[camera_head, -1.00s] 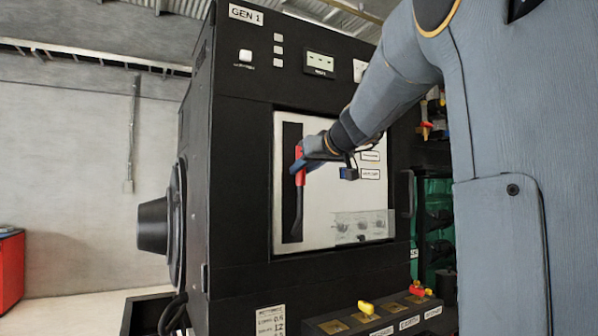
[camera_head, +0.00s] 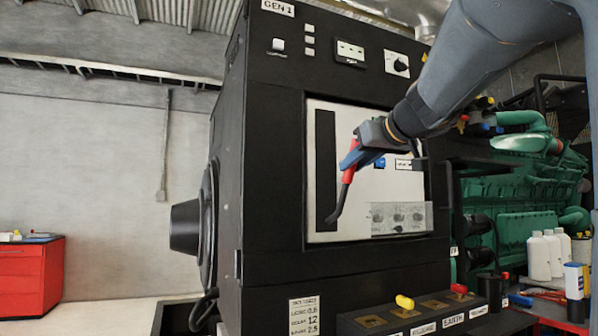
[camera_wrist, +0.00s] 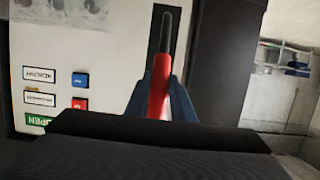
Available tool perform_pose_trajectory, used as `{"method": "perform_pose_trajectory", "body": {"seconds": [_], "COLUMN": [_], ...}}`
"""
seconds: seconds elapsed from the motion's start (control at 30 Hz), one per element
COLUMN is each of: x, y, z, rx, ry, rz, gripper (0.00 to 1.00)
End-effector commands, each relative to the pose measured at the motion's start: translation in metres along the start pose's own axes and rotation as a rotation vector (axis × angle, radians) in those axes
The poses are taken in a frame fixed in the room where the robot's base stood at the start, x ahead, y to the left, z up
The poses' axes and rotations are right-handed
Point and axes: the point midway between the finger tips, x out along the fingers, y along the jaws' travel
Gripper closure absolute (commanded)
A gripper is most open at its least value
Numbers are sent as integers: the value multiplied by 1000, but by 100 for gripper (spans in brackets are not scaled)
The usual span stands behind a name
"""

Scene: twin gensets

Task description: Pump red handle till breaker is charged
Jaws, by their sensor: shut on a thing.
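The red handle (camera_head: 348,174) tops a black lever that rises from the lower part of a dark vertical slot (camera_head: 325,165) in the white breaker panel (camera_head: 377,194). The lever leans out from the slot, its top to the right. My gripper (camera_head: 354,156) is shut on the handle's upper part with its blue fingers. In the wrist view the red handle (camera_wrist: 159,84) sits between my two fingers (camera_wrist: 160,98), its dark lever running up the picture. A blue button (camera_wrist: 80,80) and a partly hidden red button (camera_wrist: 79,103) show beside small labels. The green label (camera_wrist: 38,121) is only partly readable.
The black GEN 1 cabinet (camera_head: 275,170) surrounds the panel. Below it is a ledge with yellow (camera_head: 404,302) and red (camera_head: 459,289) knobs. A green engine (camera_head: 510,190) and white bottles (camera_head: 540,256) stand at right. A red cabinet (camera_head: 30,270) stands far left.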

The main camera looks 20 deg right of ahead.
Motion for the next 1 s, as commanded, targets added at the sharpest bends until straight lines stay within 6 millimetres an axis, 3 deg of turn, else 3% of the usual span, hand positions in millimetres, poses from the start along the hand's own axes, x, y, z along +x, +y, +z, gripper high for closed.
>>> {"method": "perform_pose_trajectory", "body": {"seconds": [0.1,0.67,0.93,1.0], "x": [-7,-19,-24,-28], "y": [1,-1,-1,0], "z": [17,31,46,60], "rx": [-1,1,3,6], "ry": [-2,-3,-8,-10], "rz": [2,-11,-4,-3], "gripper": [100,100,100,100]}}
